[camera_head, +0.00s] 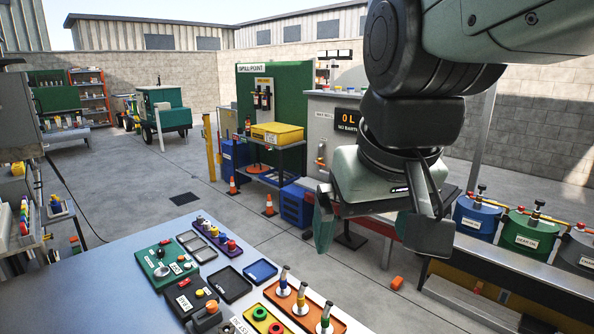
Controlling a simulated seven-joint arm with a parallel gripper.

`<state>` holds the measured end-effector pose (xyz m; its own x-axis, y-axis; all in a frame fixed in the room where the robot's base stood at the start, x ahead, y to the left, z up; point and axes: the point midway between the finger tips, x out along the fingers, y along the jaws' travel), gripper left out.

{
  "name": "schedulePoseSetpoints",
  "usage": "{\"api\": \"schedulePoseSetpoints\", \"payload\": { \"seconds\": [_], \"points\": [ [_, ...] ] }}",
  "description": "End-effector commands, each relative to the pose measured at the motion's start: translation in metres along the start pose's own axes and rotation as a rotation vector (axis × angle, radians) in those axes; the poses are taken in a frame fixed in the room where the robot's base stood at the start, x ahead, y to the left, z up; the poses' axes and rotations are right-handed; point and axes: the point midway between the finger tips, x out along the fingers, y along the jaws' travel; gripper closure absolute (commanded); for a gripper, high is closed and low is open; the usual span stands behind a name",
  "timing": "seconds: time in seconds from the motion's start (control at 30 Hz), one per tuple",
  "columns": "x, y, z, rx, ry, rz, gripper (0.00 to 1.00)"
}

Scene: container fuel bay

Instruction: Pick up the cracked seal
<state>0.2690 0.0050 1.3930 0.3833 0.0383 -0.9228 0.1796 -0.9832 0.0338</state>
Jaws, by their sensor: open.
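My gripper (375,245) hangs in the air at the right of centre, fingers pointing down and spread apart, with nothing between them. It is above and to the right of the blue-grey bench (128,293). A green ring (260,313) and a red ring (276,328) lie on a yellow tray (249,320) at the bench's near edge, partly cut off by the frame. They look like seals, but I cannot make out a crack on either.
An orange tray (311,323) with several upright nozzles stands beside the rings. An empty blue tray (260,270) and black tray (230,285) lie behind. Green (150,262) and dark (176,305) panels are at left. Several drums (476,216) stand at right.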

Motion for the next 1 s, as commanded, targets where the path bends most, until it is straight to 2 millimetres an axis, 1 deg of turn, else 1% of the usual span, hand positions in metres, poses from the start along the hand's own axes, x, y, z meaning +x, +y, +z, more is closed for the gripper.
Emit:
{"api": "schedulePoseSetpoints", "payload": {
  "seconds": [0.03, 0.1, 0.2, 0.3, 0.47, 0.5, 0.67, 0.93, 1.0],
  "points": [
    [-0.006, 0.006, 0.019, 0.036, 0.026, 0.011, 0.0],
    [-0.009, 0.011, 0.04, 0.075, 0.052, 0.023, 0.0],
    [-0.009, 0.015, 0.06, 0.113, 0.079, 0.034, 0.0],
    [-0.009, 0.017, 0.072, 0.134, 0.092, 0.04, 0.0],
    [-0.009, 0.017, 0.075, 0.142, 0.096, 0.042, 0.0],
    [-0.009, 0.017, 0.075, 0.142, 0.096, 0.042, 0.06],
    [-0.009, 0.017, 0.075, 0.141, 0.096, 0.041, 0.28],
    [-0.008, 0.017, 0.074, 0.141, 0.093, 0.04, 0.29],
    [-0.005, 0.015, 0.073, 0.15, 0.079, 0.027, 0.29]
  ]
}}
